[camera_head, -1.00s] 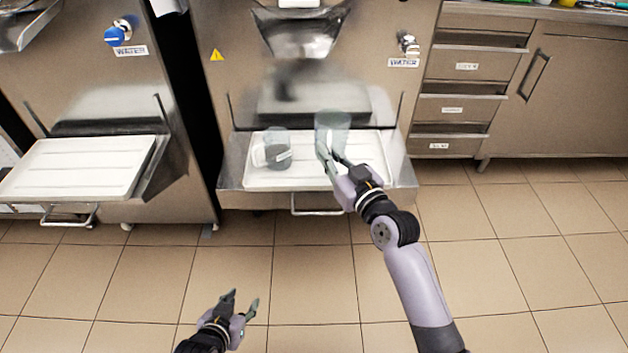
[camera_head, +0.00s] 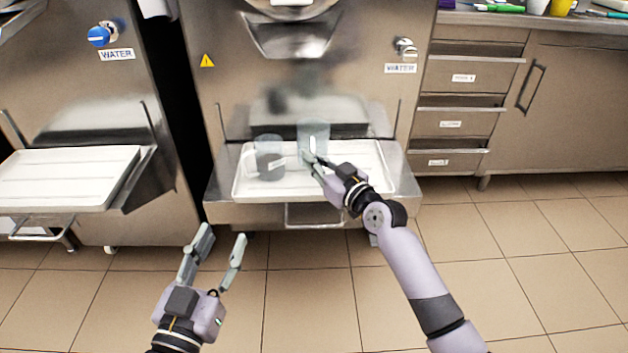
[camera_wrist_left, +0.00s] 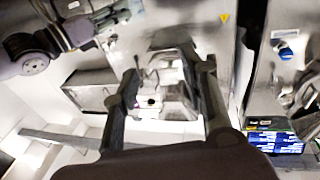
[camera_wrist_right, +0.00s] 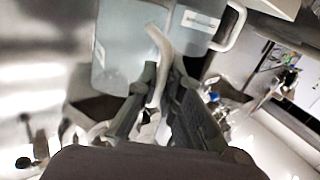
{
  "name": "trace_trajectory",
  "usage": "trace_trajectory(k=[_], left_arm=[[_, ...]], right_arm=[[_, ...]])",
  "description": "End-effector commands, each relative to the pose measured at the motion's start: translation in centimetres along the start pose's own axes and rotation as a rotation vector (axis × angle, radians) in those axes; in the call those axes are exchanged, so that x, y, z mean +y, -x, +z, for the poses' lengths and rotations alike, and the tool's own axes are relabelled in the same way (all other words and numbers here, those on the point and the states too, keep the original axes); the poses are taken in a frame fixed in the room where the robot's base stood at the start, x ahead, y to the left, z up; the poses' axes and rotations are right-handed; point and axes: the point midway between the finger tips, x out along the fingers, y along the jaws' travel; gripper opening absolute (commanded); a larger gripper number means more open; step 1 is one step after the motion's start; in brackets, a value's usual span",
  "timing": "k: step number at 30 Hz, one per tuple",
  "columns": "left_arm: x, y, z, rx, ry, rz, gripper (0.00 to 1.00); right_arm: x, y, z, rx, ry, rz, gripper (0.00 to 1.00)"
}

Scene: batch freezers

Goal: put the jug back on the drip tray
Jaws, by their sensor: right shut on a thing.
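A clear jug (camera_head: 314,134) is held upright over the white drip tray (camera_head: 374,160) of the middle machine. My right gripper (camera_head: 308,160) is shut on its handle, which also shows between the fingers in the right wrist view (camera_wrist_right: 160,62). I cannot tell whether the jug's base touches the tray. A second clear jug (camera_head: 269,160) stands on the tray's left half, its handle facing left; it also shows beside the held jug in the right wrist view (camera_wrist_right: 200,28). My left gripper (camera_head: 221,238) is open and empty, low in front of the tray.
A steel shelf with a front handle (camera_head: 314,215) carries the tray. Another machine with a white tray (camera_head: 68,178) stands at the left. Steel drawers (camera_head: 460,118) stand at the right. The tray's right part and the floor in front are clear.

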Motion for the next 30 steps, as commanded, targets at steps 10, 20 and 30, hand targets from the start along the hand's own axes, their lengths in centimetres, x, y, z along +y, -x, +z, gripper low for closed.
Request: trace_trajectory(k=[10, 20, 30], left_arm=[[0.5, 0.1, -3.4, 0.200, 0.006, 0.011, 0.40], [1.2, 2.2, -9.1, 0.540, 0.019, 0.027, 0.40], [1.2, 2.8, -10.1, 0.594, 0.022, 0.029, 0.40]], right_arm=[[0.0, 0.0, 1.8, 0.000, 0.000, 0.001, 0.00], [0.0, 0.0, 4.5, 0.000, 0.000, 0.001, 0.00], [0.0, 0.0, 4.6, 0.001, 0.001, 0.001, 0.00]])
